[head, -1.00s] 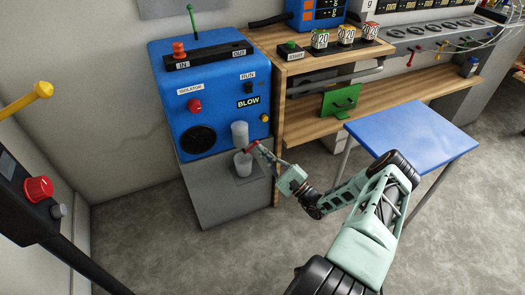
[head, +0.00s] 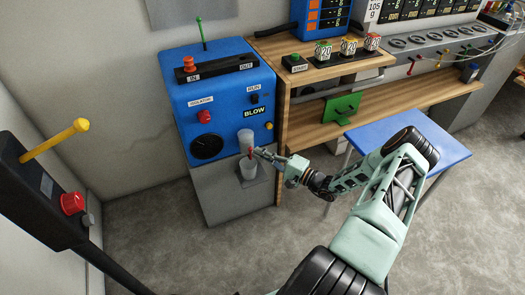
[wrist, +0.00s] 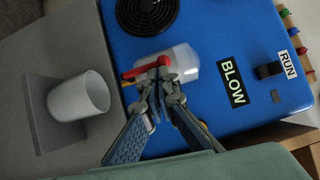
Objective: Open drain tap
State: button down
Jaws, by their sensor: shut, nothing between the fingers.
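The drain tap is a small red lever (wrist: 146,67) at the lower end of a clear bowl (wrist: 184,63) on the front of the blue dryer unit (wrist: 215,30). In the head view the bowl (head: 245,137) hangs above a translucent cup (head: 248,172). The cup also shows in the wrist view (wrist: 80,95), upright and empty-looking. My gripper (wrist: 160,84) is shut and empty, its fingertips right beside the red lever. In the head view my gripper (head: 259,153) partly covers the tap. I cannot tell whether the fingers touch the lever.
The dryer carries a red isolator knob (head: 204,117), a RUN switch (head: 255,98) and a round black grille (head: 207,146). A wooden bench (head: 380,115) stands to the right, with a blue table (head: 400,145) before it. A yellow-handled lever (head: 55,140) rises at the left.

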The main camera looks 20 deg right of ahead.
jog(key=shift+a, duration=0.15)
dwell(0.5)
jog(key=w+d+v, duration=0.1)
jog(key=d+v, duration=0.1)
jog(key=v, duration=1.1)
jog(key=shift+w+r+b, duration=0.35)
jog(key=shift+r, duration=0.05)
